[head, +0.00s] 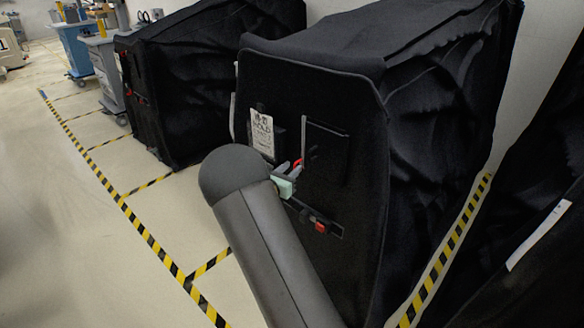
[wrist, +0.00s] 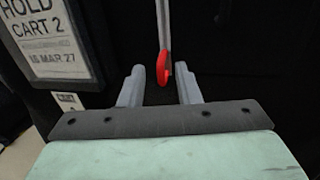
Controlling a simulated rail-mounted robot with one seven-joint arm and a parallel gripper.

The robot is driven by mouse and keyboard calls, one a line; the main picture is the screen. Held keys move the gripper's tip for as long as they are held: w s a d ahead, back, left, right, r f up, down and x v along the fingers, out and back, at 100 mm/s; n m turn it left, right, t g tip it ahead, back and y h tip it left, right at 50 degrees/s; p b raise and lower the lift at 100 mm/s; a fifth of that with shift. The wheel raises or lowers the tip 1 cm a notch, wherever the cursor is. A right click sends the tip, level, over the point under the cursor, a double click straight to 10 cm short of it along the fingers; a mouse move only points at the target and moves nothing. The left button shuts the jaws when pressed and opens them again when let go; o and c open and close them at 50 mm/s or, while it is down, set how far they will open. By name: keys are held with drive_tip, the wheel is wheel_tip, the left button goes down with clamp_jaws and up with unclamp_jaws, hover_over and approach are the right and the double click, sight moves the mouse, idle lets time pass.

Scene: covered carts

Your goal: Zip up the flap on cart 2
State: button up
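Cart 2 stands under a black fabric cover (head: 340,110). Its front panel carries a white label (head: 262,133), which reads "HOLD CART 2" in the wrist view (wrist: 45,35). A red pull (wrist: 164,68) hangs at the lower end of a grey vertical strip (wrist: 163,22). The strip also shows in the head view (head: 304,136). My gripper (wrist: 159,84) is open, its two grey fingers apart with the red pull between or just beyond their tips. I cannot tell whether they touch it. In the head view my gripper (head: 290,170) is close to the front panel, partly hidden by my arm.
A second red piece (head: 320,227) sits lower on the panel. Another black-covered cart (head: 190,80) stands to the left, and dark fabric (head: 530,240) is close on the right. Yellow-black tape (head: 150,238) marks the floor, which is clear at left.

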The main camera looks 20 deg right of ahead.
drive_tip(key=shift+w+d, duration=0.35)
drive_tip(key=shift+d, duration=0.15)
